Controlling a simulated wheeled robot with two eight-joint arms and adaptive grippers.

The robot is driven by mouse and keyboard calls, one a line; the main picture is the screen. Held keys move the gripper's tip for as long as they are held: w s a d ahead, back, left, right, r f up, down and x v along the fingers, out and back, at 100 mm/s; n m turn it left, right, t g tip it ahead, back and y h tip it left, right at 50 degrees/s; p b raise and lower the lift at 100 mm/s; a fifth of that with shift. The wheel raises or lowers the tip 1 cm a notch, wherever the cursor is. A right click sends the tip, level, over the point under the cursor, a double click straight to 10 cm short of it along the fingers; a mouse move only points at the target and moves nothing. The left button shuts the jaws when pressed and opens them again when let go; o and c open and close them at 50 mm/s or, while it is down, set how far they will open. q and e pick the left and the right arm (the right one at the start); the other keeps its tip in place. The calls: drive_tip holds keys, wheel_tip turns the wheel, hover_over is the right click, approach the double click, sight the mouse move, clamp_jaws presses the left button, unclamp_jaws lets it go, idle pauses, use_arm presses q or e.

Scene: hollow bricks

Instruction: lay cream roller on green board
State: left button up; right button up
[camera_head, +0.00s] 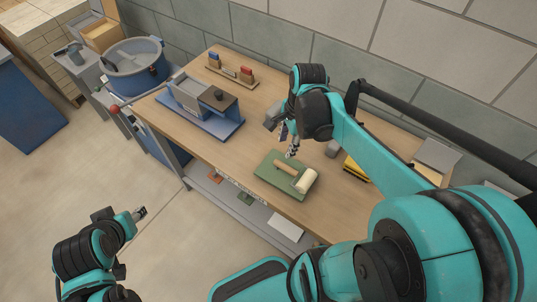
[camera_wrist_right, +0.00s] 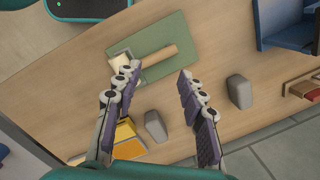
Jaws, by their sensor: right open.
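The cream roller (camera_head: 306,181) lies on the green board (camera_head: 264,179), towards its right end in the head view. Its wooden handle (camera_head: 286,168) points to the upper left across the board. The right wrist view also shows the roller (camera_wrist_right: 120,60), partly behind a finger, its handle (camera_wrist_right: 161,56) and the board (camera_wrist_right: 178,68). My right gripper (camera_wrist_right: 158,72) is open and empty, apart from the roller, with its fingers above the table beside the board; it also shows in the head view (camera_head: 288,147). My left gripper (camera_head: 140,213) is off the table at the lower left; its opening is unclear.
Grey blocks (camera_wrist_right: 240,91) (camera_wrist_right: 155,126) stand near the right gripper. A yellow item (camera_head: 355,170) lies to the right, partly behind my arm. A blue-based machine (camera_head: 203,112) and a wooden rack (camera_head: 231,71) occupy the table's far left. Bare tabletop (camera_head: 225,150) lies left of the board.

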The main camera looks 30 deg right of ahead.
drive_tip(key=s+a+r+n+t, duration=0.1)
drive_tip(key=a+n+t, duration=0.2)
drive_tip(key=n, duration=0.7)
drive_tip(key=s+a+r+n+t+h, duration=0.1)
drive_tip(key=s+a+r+n+t, duration=0.1)
drive_tip(key=a+n, duration=0.4)
drive_tip(key=shift+a+n+t, duration=0.35)
drive_tip(key=shift+n+t, duration=0.25)
drive_tip(key=shift+n, duration=1.3)
